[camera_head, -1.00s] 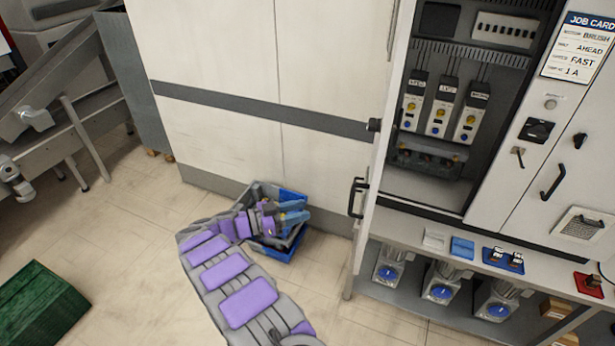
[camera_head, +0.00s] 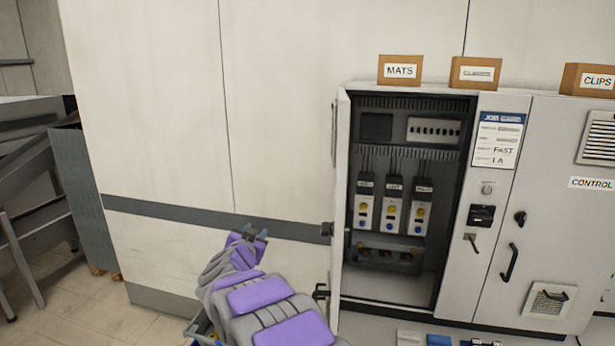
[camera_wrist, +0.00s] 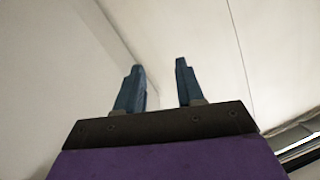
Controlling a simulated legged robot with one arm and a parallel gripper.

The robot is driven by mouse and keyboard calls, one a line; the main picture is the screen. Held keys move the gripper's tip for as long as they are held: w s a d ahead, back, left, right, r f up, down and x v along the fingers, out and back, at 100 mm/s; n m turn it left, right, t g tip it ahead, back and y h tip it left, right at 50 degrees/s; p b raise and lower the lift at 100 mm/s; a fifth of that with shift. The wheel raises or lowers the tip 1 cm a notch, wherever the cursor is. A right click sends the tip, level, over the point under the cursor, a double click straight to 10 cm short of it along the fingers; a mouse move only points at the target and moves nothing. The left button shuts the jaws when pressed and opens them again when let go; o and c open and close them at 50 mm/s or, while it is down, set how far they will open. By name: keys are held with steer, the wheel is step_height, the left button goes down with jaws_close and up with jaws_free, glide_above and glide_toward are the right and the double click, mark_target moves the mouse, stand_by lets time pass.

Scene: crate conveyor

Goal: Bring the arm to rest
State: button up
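My gripper (camera_head: 255,233) is at the end of my grey and purple arm, raised in front of the pale wall panel, left of the open cabinet. In the wrist view my gripper (camera_wrist: 158,85) shows two blue fingers standing apart with nothing between them. Behind the fingers there is only pale wall surface. The fingers appear clear of the wall and of the cabinet door.
The cabinet door (camera_head: 339,210) stands open just right of my arm. The cabinet (camera_head: 455,210) holds several switch modules. Labelled boxes, such as the MATS box (camera_head: 400,70), sit on top. A crate (camera_head: 201,330) is partly hidden below my arm. A conveyor frame (camera_head: 35,200) stands at left.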

steer(key=s+d+f+n+g+b, duration=0.1)
steer(key=s+d+f+g, duration=0.3)
steer(key=s+d, duration=0.5)
steer(key=s+d+f+n+g+y+b, duration=0.1)
steer(key=s+d+f+g, duration=0.4)
steer(key=s, duration=2.5)
steer(key=s+d+f+n+g+b, duration=0.2)
steer(key=s+d+f+g, duration=0.2)
steer(key=s+d+g, duration=0.5)
steer(key=s+d, duration=0.6)
steer(key=s, duration=0.5)
steer(key=shift+f+n+b, duration=0.3)
steer(key=shift+f+n, duration=0.1)
